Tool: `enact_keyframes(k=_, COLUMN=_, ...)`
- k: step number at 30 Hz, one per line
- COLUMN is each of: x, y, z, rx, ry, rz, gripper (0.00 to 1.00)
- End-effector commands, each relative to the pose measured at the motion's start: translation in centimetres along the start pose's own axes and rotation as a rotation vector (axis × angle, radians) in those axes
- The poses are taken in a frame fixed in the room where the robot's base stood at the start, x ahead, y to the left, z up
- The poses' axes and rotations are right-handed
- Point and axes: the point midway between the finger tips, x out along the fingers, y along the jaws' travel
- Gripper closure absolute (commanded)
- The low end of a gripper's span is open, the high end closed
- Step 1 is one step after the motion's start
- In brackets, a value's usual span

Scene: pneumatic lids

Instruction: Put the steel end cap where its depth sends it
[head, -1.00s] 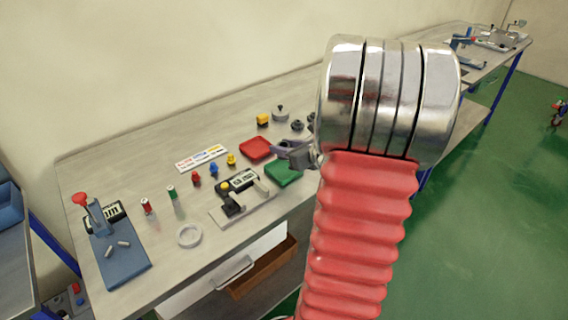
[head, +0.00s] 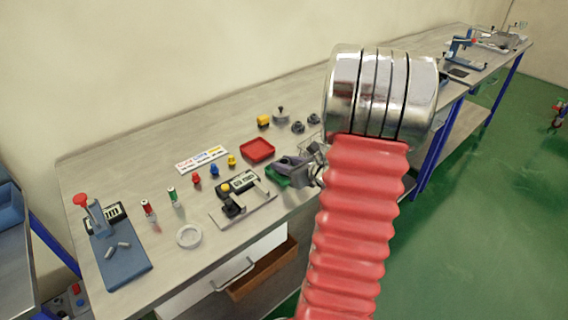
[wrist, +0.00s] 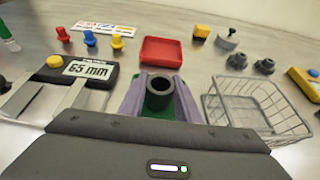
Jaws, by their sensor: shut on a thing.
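My gripper (wrist: 158,90) is shut on the steel end cap (wrist: 160,88), a dark grey hollow cylinder held upright with its open end up. The green tray (wrist: 142,107) lies under the cap and fingers and is mostly hidden; whether the cap touches it I cannot tell. In the head view my gripper (head: 296,165) is over the green tray (head: 276,178), and the cap cannot be made out. The red tray (wrist: 162,51) is empty just beyond. The depth gauge (wrist: 72,90), left of the gripper, has a display that reads 65 mm.
A wire basket (wrist: 250,105) stands close to the right of my gripper. Dark round parts (wrist: 264,67) and a yellow block (wrist: 201,32) lie farther back. A card (head: 203,158) with coloured text and small plugs (head: 213,170) are to the left. An open drawer (head: 262,268) sticks out below.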

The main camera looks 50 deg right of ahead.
Motion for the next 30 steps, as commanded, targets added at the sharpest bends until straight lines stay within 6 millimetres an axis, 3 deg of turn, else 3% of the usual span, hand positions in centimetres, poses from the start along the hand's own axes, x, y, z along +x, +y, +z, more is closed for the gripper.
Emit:
enact_keyframes(k=10, x=0.09, y=-0.02, z=-0.12, rx=0.0, ry=-0.002, rz=0.0, gripper=1.0)
enact_keyframes(k=11, x=0.09, y=-0.01, z=-0.17, rx=0.0, ry=-0.001, rz=0.0, gripper=0.68)
enact_keyframes(k=18, x=0.03, y=-0.07, z=-0.16, rx=0.0, ry=-0.001, rz=-0.001, gripper=0.52)
enact_keyframes(k=30, x=-0.4, y=-0.13, z=0.06, rx=0.0, ry=-0.001, rz=-0.003, gripper=0.51)
